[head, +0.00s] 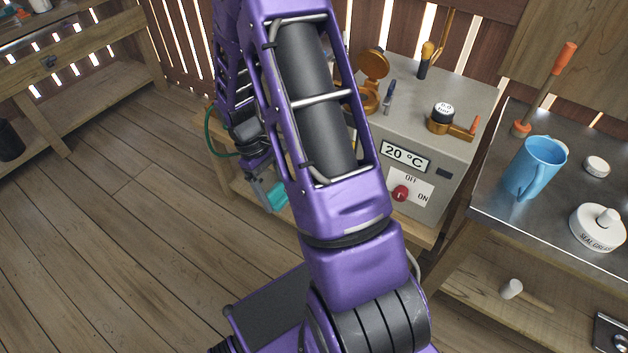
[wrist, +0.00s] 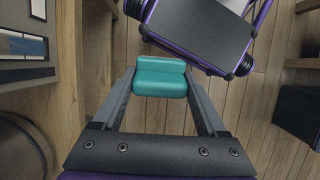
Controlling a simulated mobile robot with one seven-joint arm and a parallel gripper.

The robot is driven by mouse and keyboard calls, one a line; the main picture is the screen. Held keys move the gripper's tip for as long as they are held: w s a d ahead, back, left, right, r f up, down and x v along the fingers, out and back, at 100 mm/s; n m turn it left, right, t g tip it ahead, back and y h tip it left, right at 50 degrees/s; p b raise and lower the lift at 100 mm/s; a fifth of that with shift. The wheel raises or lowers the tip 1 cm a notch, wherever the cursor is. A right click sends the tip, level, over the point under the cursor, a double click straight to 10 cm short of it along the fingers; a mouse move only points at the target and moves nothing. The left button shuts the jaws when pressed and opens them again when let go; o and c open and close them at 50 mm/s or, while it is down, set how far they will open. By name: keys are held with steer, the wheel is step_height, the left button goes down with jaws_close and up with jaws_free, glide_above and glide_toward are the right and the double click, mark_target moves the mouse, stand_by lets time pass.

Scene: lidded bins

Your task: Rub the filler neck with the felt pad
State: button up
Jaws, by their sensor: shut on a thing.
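The teal felt pad (wrist: 160,78) is held between the fingers of my gripper (wrist: 160,84) in the wrist view, above the wooden floor. In the head view the pad (head: 277,196) shows at the end of my gripper (head: 270,195), low in front of the grey machine and left of my arm. The brass filler neck (head: 369,101) appears to be on top of the grey machine (head: 436,165), with its round hinged cap (head: 374,65) raised. My arm hides part of it. The pad is well apart from the neck.
A metal-topped bench (head: 590,200) at right bears a blue jug (head: 535,167) and a seal grease tub (head: 598,228). Floor at left is clear.

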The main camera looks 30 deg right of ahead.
steer(key=s+d+f+n+t+h+b, duration=0.1)
steer(key=d+f+n+h, duration=0.3)
steer(key=d+n+h, duration=0.25)
steer(key=d+f+n+t+h+b, duration=0.1)
steer(key=d+f+n+t+h, duration=0.1)
steer(key=d+f+n+h, duration=0.35)
steer(key=w+d+n+t+h+b, duration=0.2)
steer(key=w+d+n+t+h, duration=0.1)
steer(key=w+d+n+t, duration=0.4)
steer(key=shift+d+r+t, duration=0.15)
steer(key=shift+d+t, duration=0.35)
steer(key=shift+x, duration=1.1)
steer(key=shift+s, duration=0.15)
